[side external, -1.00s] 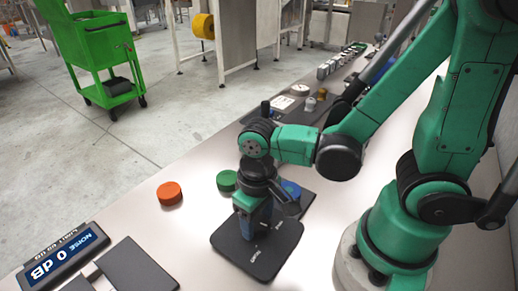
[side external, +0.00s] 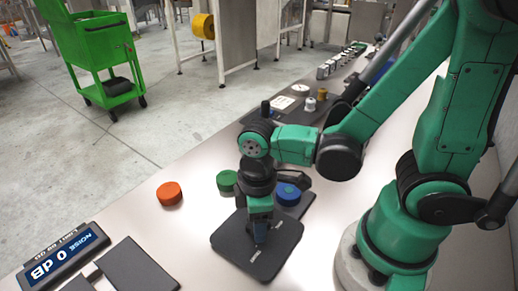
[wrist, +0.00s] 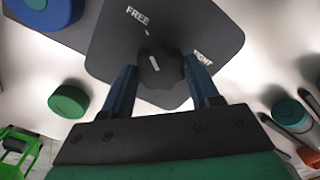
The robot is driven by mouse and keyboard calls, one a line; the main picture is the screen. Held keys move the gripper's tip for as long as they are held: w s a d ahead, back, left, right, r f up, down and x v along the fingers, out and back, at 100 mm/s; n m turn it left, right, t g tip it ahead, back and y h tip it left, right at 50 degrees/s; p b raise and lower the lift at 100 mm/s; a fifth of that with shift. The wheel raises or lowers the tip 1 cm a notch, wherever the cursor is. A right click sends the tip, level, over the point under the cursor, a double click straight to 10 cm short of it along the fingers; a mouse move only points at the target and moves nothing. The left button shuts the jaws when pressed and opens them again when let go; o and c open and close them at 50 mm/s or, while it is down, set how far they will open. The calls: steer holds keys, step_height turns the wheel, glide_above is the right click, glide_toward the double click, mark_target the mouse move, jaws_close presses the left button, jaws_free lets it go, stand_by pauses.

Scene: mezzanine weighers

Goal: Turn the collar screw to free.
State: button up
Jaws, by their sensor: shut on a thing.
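The collar screw is a dark lobed knob (wrist: 163,76) on a black plate (wrist: 105,42). The plate carries the white words FREE (wrist: 137,15) and TIGHT (wrist: 203,58). The white line on the knob's top slants up-left in the wrist view, roughly toward the small tick below FREE. My gripper (wrist: 160,70) is shut on the knob, one blue finger on either side. In the side view my gripper (side external: 260,238) points down over the plate (side external: 283,252) and hides the knob.
Orange (side external: 169,193), green (side external: 227,181) and blue (side external: 288,194) round pieces stand near the plate. A noise display (side external: 62,259) reading 0 dB and a dark flat panel (side external: 137,266) lie at the front left. The bench between is clear.

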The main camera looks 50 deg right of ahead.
steer(key=shift+n, duration=0.4)
steer(key=o, duration=1.3)
steer(key=shift+r, duration=2.8)
steer(key=w+d+r+m+t, duration=0.1)
steer(key=w+d+m+t, duration=0.1)
steer(key=m, duration=0.1)
steer(key=w+d+r+m+t, duration=0.1)
steer(key=d+r+m+t, duration=0.1)
steer(key=m, duration=0.1)
steer(key=w+d+r+m+t, duration=0.2)
steer(key=m+t, duration=0.1)
steer(key=shift+w+d+r+m, duration=0.1)
steer(key=shift+w+d+m, duration=0.15)
steer(key=shift+w+m, duration=0.1)
